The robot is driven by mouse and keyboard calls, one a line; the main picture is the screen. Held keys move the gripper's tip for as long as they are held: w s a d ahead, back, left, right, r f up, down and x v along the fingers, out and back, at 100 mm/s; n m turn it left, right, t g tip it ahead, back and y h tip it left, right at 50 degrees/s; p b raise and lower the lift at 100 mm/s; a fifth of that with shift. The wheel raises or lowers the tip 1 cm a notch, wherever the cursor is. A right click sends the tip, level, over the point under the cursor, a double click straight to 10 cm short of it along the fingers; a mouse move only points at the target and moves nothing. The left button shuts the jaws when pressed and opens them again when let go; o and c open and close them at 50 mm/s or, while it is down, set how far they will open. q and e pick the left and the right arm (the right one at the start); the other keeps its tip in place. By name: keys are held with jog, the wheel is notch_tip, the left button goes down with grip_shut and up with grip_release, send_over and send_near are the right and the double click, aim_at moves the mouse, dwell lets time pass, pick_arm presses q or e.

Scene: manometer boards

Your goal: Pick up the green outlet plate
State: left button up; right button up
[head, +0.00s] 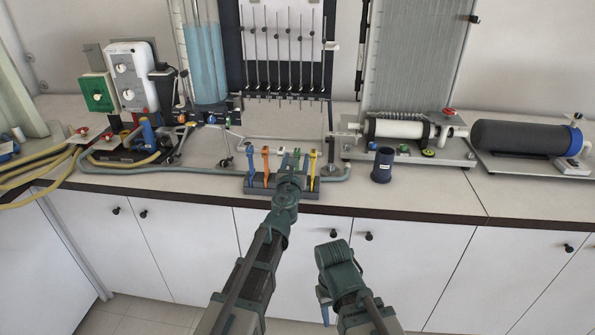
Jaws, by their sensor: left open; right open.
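My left gripper (291,165) is open at the bench's front edge, over a dark rack (258,184) of coloured clips, well to the right of the green plate. Its fingers are partly lost among the clips, and I cannot tell whether it touches any. My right gripper (325,306) is open, lower down in front of the cabinet doors and far from the plate.
Yellow hoses (40,165) and a valve assembly (140,140) lie in front of the green plate. A blue water column (206,50) stands to its right. A dark cup (382,165) and a white cylinder (398,129) are on the right.

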pick_arm(q)
jog(key=shift+w, duration=0.1)
grip_shut()
dwell(1.3)
